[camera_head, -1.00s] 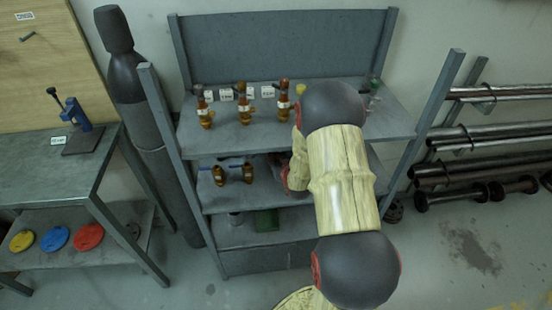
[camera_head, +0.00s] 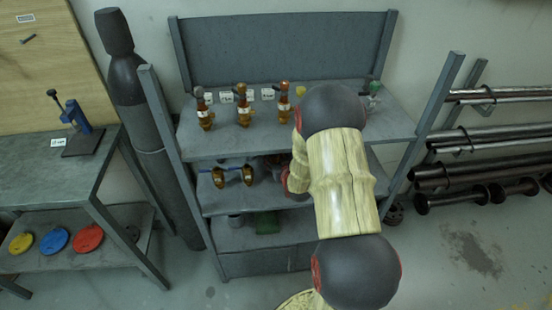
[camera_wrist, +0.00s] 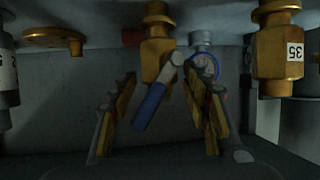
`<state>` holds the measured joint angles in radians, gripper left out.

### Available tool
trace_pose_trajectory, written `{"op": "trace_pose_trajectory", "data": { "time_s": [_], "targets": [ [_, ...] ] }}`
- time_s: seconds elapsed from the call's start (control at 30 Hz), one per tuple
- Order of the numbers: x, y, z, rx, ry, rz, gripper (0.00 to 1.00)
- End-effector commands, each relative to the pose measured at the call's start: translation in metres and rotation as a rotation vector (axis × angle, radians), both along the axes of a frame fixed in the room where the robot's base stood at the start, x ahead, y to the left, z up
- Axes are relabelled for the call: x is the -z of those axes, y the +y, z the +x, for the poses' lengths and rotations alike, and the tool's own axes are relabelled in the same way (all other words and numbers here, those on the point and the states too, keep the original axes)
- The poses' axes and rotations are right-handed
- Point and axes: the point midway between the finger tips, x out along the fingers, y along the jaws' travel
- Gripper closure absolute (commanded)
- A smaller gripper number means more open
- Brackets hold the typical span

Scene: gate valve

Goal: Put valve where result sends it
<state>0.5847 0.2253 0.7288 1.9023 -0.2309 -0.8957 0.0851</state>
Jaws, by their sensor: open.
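In the wrist view, which looks inverted, my gripper (camera_wrist: 162,108) is open, its yellow-and-grey fingers apart. A brass valve (camera_wrist: 154,58) with a blue lever (camera_wrist: 150,106) shows between the fingers; I cannot tell if they touch it. Another brass valve (camera_wrist: 280,55) labelled 35 is at the right. In the head view, my arm hides the gripper at the middle shelf. Two brass valves (camera_head: 218,178) (camera_head: 248,175) with blue levers stand left of it on that shelf.
White labels (camera_head: 226,97) stand behind the upper valves. The left bench (camera_head: 30,165) holds a blue press (camera_head: 82,120); yellow, blue and red discs (camera_head: 88,238) lie below. A dark cylinder (camera_head: 150,120) stands beside the shelf posts. Pipes (camera_head: 480,150) are racked at right.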

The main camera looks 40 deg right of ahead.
Motion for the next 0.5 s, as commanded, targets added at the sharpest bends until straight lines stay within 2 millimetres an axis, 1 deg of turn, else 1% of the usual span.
{"op": "trace_pose_trajectory", "data": {
  "time_s": [0.1, 0.17, 0.5],
  "targets": [
    [-0.005, 0.001, -0.002, 0.000, 0.000, 0.000, 0.53],
    [-0.009, 0.003, -0.009, 0.001, 0.000, 0.000, 0.53],
    [-0.036, 0.027, -0.067, 0.001, -0.001, 0.000, 0.53]
  ]
}}
